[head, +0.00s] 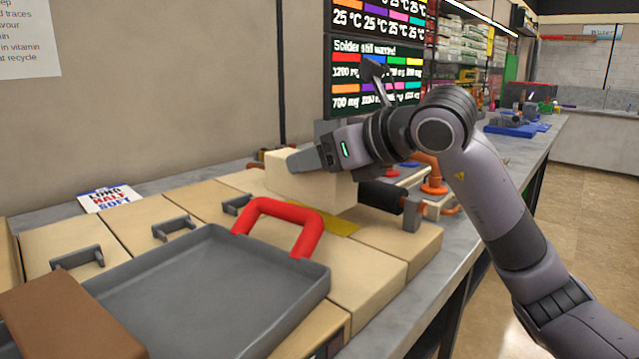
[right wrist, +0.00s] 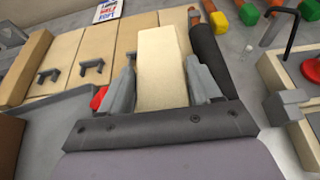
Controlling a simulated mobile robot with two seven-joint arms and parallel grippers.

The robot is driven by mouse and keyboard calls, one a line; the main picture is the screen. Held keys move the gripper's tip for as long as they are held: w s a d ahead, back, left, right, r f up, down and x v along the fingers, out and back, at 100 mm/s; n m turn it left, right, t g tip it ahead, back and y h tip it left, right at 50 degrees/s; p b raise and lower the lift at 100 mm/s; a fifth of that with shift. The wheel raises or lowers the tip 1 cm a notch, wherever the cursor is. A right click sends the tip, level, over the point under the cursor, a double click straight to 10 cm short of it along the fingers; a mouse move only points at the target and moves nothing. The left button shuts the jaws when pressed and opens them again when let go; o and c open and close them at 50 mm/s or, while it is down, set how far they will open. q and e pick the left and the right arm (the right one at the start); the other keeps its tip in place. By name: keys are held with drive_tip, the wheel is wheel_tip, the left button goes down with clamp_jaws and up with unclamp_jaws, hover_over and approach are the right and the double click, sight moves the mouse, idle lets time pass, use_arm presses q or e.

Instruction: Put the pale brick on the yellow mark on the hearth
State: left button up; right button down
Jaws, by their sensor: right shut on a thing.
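The pale brick (head: 310,188) is held in my right gripper (head: 302,155), whose fingers are shut on its two sides. In the right wrist view the pale brick (right wrist: 162,65) stands between the two fingers (right wrist: 162,85). The yellow mark (head: 340,226) shows as a flat patch on the tan block hearth (head: 350,275), just below and in front of the brick; part of it is hidden by the brick. I cannot tell whether the brick touches the hearth. My left gripper is not in view.
A grey tray (head: 215,300) with a red handle (head: 275,212) lies close in front of the mark. A brown block (head: 70,318) is at the lower left. A dark cylinder (head: 380,196) lies right of the brick. Grey handles (head: 175,228) stand on the hearth blocks.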

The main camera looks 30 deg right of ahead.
sight(323, 178)
drive_tip(key=shift+f+b, duration=0.5)
drive_tip(key=shift+f, duration=1.2)
drive_tip(key=shift+c, duration=1.1)
unclamp_jaws()
drive_tip(key=shift+f, duration=0.15)
drive_tip(key=shift+s+d+r, duration=0.1)
drive_tip(key=shift+s+r, duration=0.2)
drive_tip(key=shift+s, duration=0.05)
drive_tip(key=v, duration=1.1)
drive_tip(key=shift+s, duration=0.15)
